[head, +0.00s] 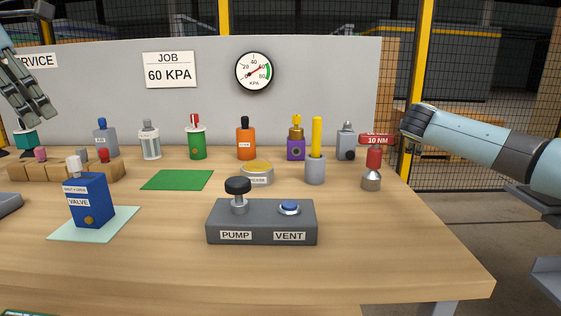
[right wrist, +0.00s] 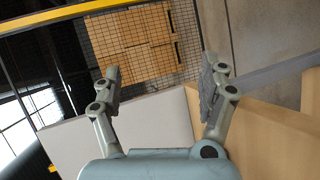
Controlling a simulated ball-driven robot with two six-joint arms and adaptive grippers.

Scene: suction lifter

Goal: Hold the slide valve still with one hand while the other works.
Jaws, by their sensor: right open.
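The slide valve is a blue block labelled VALVE (head: 93,212), upright on a pale green mat (head: 124,217) at the left front of the table. It has a white knob on top and a brass-coloured round spot low on its front. My left gripper (head: 42,118) hangs at the upper left, above and behind the valve and apart from it; its finger gap is not clear. My right gripper (head: 410,126) is at the far right, well away from the valve. In the right wrist view my right gripper (right wrist: 160,70) is open with nothing between its fingers.
A grey box with PUMP and VENT buttons (head: 262,236) stands front centre. Several bottles and tools line the back, with a red 10 NM tool (head: 373,160) near my right gripper. A wooden rack (head: 28,172) is behind the valve. A gauge (head: 254,71) hangs on the panel.

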